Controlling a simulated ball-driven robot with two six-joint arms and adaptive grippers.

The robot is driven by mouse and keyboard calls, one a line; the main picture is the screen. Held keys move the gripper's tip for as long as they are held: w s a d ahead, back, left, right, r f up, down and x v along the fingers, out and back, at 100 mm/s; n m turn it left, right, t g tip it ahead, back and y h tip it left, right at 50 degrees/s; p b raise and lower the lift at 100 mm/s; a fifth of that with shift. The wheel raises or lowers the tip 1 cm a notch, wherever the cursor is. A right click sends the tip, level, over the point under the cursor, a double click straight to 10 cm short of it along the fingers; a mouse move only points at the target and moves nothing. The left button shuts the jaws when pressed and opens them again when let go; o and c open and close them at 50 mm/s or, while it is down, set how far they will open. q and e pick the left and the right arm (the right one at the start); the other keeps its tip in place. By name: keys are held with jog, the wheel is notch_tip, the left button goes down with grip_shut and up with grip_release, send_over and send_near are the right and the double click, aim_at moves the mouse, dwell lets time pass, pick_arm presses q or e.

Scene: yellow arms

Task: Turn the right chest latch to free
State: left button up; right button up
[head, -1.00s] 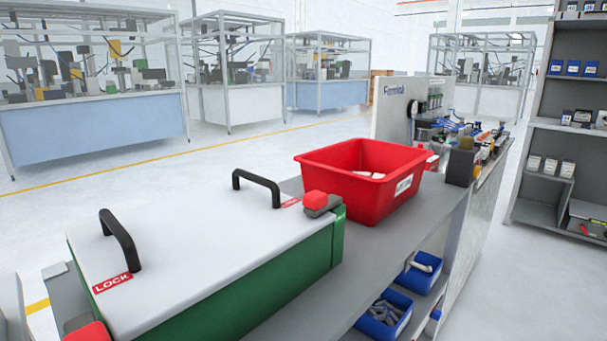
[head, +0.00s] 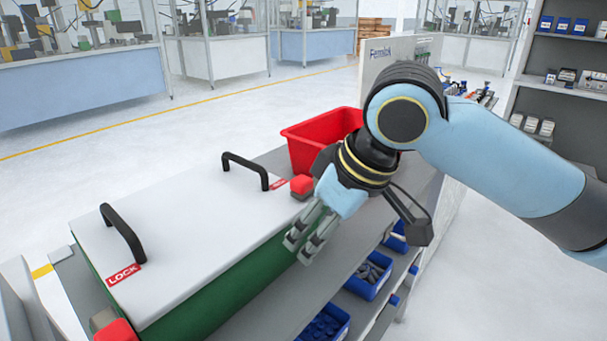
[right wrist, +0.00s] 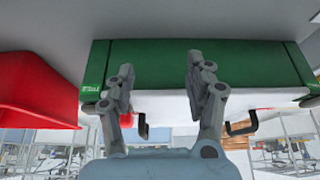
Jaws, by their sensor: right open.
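The chest has a white lid (head: 185,232) with two black handles and a green body (head: 222,298). The right chest latch (head: 301,186) is a red knob at the lid's far right corner, beside a red label; its base is partly hidden by my right gripper. The left latch (head: 115,330) is a red knob at the near corner by a LOCK label. My right gripper (head: 303,246) is open and empty, just right of the chest's front side and nearer than the right latch. The right wrist view is upside down; a bit of red latch (right wrist: 126,118) shows by one finger (right wrist: 157,65).
A red bin (head: 308,140) stands on the grey bench behind the right latch, close to my right wrist. Blue bins (head: 368,276) sit on a shelf below the bench edge. Grey shelving (head: 550,55) stands at the far right.

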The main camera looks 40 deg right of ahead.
aim_at(302, 179)
jog(key=w+d+r, duration=0.2)
jog(key=d+r, duration=0.1)
jog(key=r, duration=0.4)
jog(key=w+d+r, duration=0.1)
jog(key=d+r, duration=0.1)
jog(key=r, duration=0.5)
jog(key=shift+m+g, duration=0.3)
jog(key=x, duration=0.3)
jog(key=b+x, duration=0.1)
jog(key=x, duration=0.7)
jog(key=shift+w+d+b, duration=0.15)
jog(key=shift+d+b, duration=0.1)
jog(key=shift+b, duration=0.15)
grip_shut()
